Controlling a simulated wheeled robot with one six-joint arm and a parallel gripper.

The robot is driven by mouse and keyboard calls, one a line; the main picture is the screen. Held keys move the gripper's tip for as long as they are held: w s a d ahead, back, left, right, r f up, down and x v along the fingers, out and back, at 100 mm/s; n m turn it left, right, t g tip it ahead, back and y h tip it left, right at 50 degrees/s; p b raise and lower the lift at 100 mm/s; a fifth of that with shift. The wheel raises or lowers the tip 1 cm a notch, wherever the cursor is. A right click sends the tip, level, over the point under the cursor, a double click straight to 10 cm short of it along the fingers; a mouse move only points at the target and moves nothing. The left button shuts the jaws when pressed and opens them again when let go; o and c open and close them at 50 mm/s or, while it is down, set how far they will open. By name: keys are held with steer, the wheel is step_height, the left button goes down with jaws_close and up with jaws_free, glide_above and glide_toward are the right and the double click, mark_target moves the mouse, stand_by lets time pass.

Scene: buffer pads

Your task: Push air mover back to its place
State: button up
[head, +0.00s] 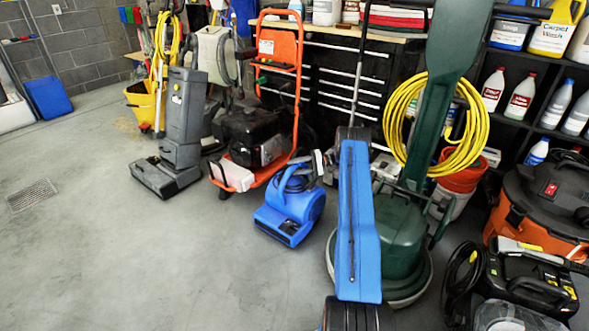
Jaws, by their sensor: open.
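The air mover (290,212) is a blue floor blower with a dark cord coiled on its top. It stands on the concrete floor, its dark outlet facing the front. My blue arm link (357,225) rises from the bottom of the picture, to the right of it. My gripper (319,165) shows small at the far end of my arm, beside the upper right of the air mover. It is open with nothing seen between its fingers. Whether it touches the air mover cannot be told.
An orange-framed pressure washer (255,135) stands behind and left of the air mover, with a grey upright floor machine (178,130) further left. A green floor scrubber (400,240) stands right, behind my arm. An orange-black vacuum (545,210) is far right. The left floor is clear around a drain grate (31,195).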

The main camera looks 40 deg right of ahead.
steer(key=v, duration=1.2)
steer(key=shift+d, duration=0.1)
steer(key=shift+w, duration=0.1)
